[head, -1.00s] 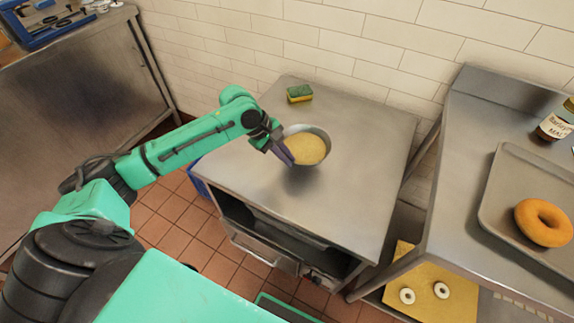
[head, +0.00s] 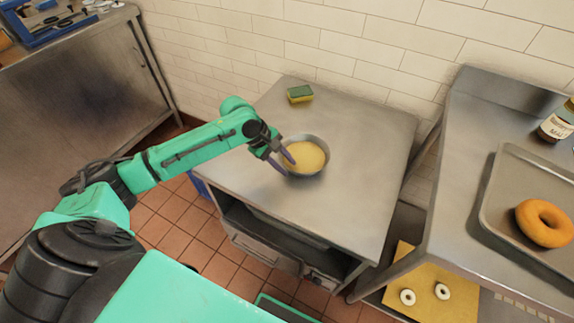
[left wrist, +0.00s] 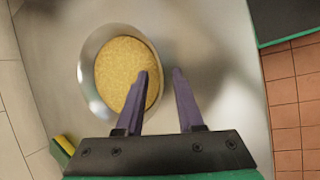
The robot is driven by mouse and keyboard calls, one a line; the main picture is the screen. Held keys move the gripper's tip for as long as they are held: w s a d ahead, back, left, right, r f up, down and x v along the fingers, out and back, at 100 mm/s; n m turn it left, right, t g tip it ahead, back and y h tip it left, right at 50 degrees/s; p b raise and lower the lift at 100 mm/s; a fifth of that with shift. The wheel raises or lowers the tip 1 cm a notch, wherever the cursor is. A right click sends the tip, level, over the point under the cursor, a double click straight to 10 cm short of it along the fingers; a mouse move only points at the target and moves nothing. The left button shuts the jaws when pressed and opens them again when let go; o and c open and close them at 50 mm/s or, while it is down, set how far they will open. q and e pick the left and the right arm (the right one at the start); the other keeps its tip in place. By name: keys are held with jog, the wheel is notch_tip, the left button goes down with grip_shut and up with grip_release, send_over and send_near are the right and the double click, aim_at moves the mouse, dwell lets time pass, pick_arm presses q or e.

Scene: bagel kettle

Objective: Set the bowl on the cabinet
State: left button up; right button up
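The metal bowl (head: 322,167), filled with a yellow grainy food, stands upright on the steel top of the cabinet (head: 350,205). It also shows in the left wrist view (left wrist: 93,88). My left gripper (head: 284,164) is at the bowl's left rim with its fingers spread. In the left wrist view my left gripper (left wrist: 160,73) has one finger over the inside of the bowl and the other outside the rim, with a gap between them. My right gripper is not in view.
A green and yellow sponge (head: 300,94) lies at the back of the cabinet top. On the right, a steel counter holds a tray (head: 492,205) with a bagel (head: 543,222) and a labelled bottle (head: 556,124). The cabinet's front and right top are clear.

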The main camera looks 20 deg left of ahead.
pick_arm(q)
jog(key=v, duration=1.1)
jog(key=shift+p, duration=0.3)
jog(key=shift+d+f, duration=0.1)
jog(key=shift+f, duration=0.05)
